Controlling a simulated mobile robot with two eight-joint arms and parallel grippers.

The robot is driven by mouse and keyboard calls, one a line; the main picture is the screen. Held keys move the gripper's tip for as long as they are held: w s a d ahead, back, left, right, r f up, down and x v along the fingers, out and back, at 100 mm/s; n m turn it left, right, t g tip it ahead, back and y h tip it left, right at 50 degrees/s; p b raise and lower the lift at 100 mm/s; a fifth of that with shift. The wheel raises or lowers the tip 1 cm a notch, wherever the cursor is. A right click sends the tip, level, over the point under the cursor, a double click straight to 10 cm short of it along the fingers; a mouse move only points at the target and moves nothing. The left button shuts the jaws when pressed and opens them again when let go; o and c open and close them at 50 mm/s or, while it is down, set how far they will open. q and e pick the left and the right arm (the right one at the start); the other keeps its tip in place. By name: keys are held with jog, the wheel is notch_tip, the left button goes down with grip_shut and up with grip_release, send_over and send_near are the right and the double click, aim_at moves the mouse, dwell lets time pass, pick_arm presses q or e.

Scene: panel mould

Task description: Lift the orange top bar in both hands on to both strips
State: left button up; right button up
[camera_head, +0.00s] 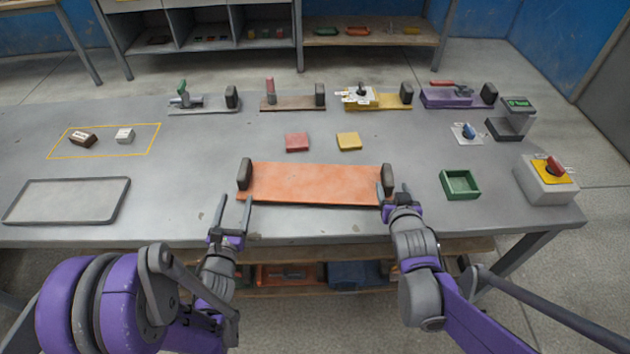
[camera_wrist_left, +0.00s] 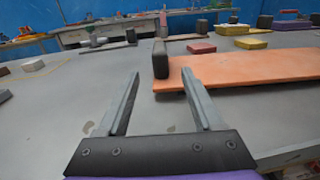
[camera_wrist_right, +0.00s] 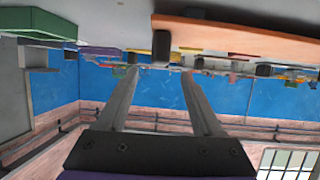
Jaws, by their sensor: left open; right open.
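The orange top bar (camera_head: 315,184) lies flat on the grey table near its front edge, with a black upright block (camera_head: 245,174) at its left end and another (camera_head: 387,179) at its right end. My left gripper (camera_head: 236,204) is open and empty, just in front of the left block; the left wrist view shows that block (camera_wrist_left: 160,59) beyond the fingertips. My right gripper (camera_head: 393,190) is open at the right block; the right wrist view, upside down, shows that block (camera_wrist_right: 161,45) beyond the fingertips. Contact there is unclear. I cannot tell which things are the strips.
A red pad (camera_head: 297,142) and a yellow pad (camera_head: 348,141) lie behind the bar. Grey, brown, yellow and purple bases (camera_head: 455,97) line the back. A green tray (camera_head: 460,184) and switch box (camera_head: 545,182) stand right. A grey tray (camera_head: 66,201) lies left.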

aim_at(244, 172)
pick_arm(q)
jog(key=w, duration=1.1)
jog(key=shift+d, duration=0.4)
pick_arm(e)
jog(key=x, duration=1)
jog(key=shift+w+f, duration=0.2)
jog(key=shift+w, duration=0.15)
pick_arm(q)
jog(key=shift+s, duration=0.1)
grip_shut()
pick_arm(e)
grip_shut()
